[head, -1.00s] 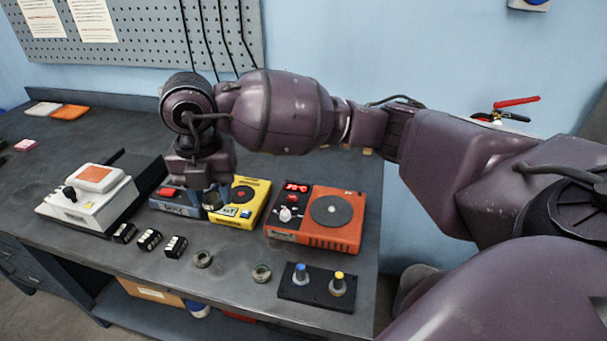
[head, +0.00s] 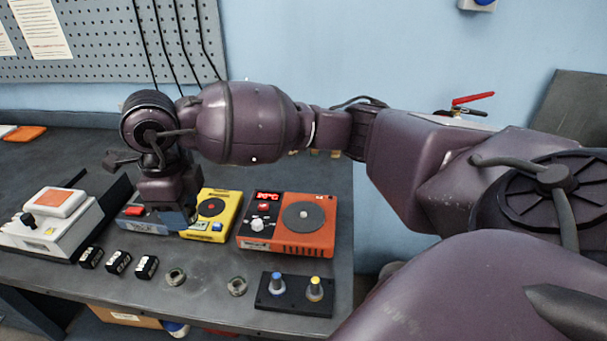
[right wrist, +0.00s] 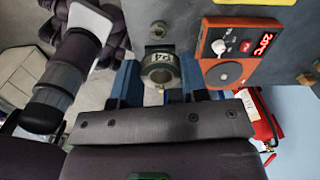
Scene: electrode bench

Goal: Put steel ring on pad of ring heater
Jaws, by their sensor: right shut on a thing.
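My right gripper (right wrist: 165,88) is shut on the steel ring (right wrist: 158,68), a short grey ring with a numbered label between the blue fingers. In the head view my right gripper (head: 176,218) hangs over the blue-grey unit, and the held ring cannot be made out there. The orange unit (head: 318,240) looks like the ring heater. It has a lit display, a white knob and a bare round grey pad (head: 304,216). It stands to the right of the gripper and also shows in the right wrist view (right wrist: 240,60). My left gripper is not in view.
A yellow unit (head: 222,203) stands between gripper and orange unit. Two rings lie in front, left (head: 176,277) and right (head: 237,286). A black stand (head: 296,305) holds blue-topped and yellow-topped posts. A white unit (head: 35,238) and several black blocks (head: 118,262) are at left.

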